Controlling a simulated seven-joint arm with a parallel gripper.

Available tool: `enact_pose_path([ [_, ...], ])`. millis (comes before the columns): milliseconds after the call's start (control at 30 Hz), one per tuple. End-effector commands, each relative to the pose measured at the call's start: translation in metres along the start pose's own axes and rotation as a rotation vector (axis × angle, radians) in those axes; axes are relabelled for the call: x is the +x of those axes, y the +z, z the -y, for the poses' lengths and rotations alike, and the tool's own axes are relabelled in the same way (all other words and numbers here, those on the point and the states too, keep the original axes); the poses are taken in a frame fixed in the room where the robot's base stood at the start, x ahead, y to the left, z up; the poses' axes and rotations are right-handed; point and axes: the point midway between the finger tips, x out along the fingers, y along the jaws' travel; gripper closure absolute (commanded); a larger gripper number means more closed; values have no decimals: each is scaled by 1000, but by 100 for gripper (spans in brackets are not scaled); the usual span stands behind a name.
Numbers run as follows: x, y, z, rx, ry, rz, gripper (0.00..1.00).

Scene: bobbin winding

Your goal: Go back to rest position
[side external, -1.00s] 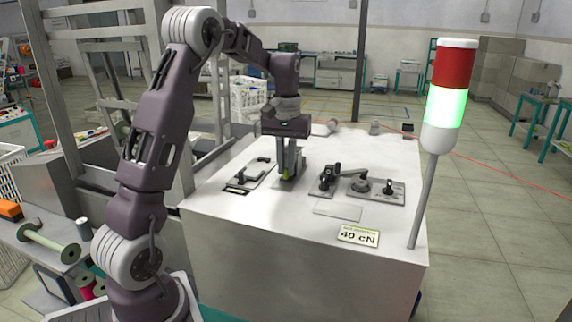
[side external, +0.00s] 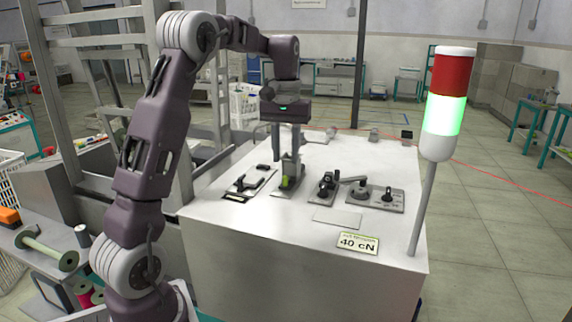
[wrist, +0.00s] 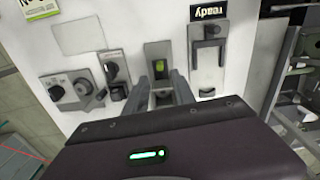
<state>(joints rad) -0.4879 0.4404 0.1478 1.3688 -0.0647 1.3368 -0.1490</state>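My gripper (side external: 286,149) hangs above the white work table (side external: 235,225) in the side external view, pointing down. Its two fingers stand apart with nothing held between them. Below it, a small grey fixture (side external: 291,166) with a yellow-green part (side external: 285,182) stands on a plate. In the wrist view my gripper (wrist: 168,78) is also open, and the yellow-green part (wrist: 163,97) shows between the fingers. My arm is bent over the table's left side, with the gripper clear of the fixture.
A plate with a dark lever (side external: 240,182) lies left of the fixture, and a crank and knob unit (side external: 360,191) lies right. A signal tower (side external: 444,105) with a lit green section stands at the right corner. A "40 cN" label (side external: 358,243) is in front. Metal framing (side external: 180,165) rises behind my arm.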

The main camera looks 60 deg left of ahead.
Motion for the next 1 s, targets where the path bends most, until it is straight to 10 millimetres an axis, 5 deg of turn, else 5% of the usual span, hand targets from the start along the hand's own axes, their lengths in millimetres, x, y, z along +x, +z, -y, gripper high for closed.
enact_pose_path([
  [667, -25, 11, -6, 25, 9, -15, 69],
  [767, -49, 60, -25, 131, 43, -80, 69],
  [867, -68, 140, -41, 307, 92, -182, 69],
  [1000, -58, 244, -35, 545, 148, -323, 69],
])
